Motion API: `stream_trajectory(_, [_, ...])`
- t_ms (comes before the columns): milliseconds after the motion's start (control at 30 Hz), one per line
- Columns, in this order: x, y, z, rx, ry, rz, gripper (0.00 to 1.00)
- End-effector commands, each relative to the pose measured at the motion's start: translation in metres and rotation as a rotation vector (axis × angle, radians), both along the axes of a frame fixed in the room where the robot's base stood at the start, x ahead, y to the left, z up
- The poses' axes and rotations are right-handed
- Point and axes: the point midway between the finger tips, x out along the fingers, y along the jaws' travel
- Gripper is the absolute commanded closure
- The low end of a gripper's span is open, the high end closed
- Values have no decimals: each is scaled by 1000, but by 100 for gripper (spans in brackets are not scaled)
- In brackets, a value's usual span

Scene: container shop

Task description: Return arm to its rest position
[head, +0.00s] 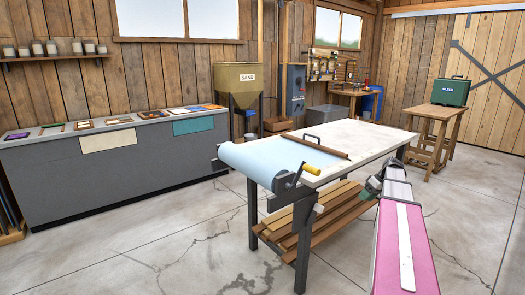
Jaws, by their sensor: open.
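The pink and grey part of my arm (402,235) reaches up from the bottom edge of the head view, right of centre. It lies beside the right end of the workbench in the picture. A small dark grey-green part (371,187) shows at the left of the arm's far end, near the bench's front right side. I cannot make out any gripper fingers. I cannot tell from this view whether the arm touches the bench.
A workbench (365,138) with a pale blue sheet roll, a yellow-handled crank and a lower wooden shelf stands close ahead. A grey counter (110,165) lines the left wall. A green case (451,92) sits on a wooden table at right. Floor is clear at front left.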

Motion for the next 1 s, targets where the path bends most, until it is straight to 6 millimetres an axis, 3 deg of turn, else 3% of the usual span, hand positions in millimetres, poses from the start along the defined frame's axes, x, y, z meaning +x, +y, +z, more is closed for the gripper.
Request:
stream_trajectory(367, [-23, 61, -36, -73, 88, -85, 43])
stream_trajectory(567, [-50, 112, -66, -147, 154, -166, 43])
stream_trajectory(800, [-111, 197, -112, -299, 227, -317, 43])
stream_trajectory(1000, [-165, 250, -138, -415, 235, -442, 43])
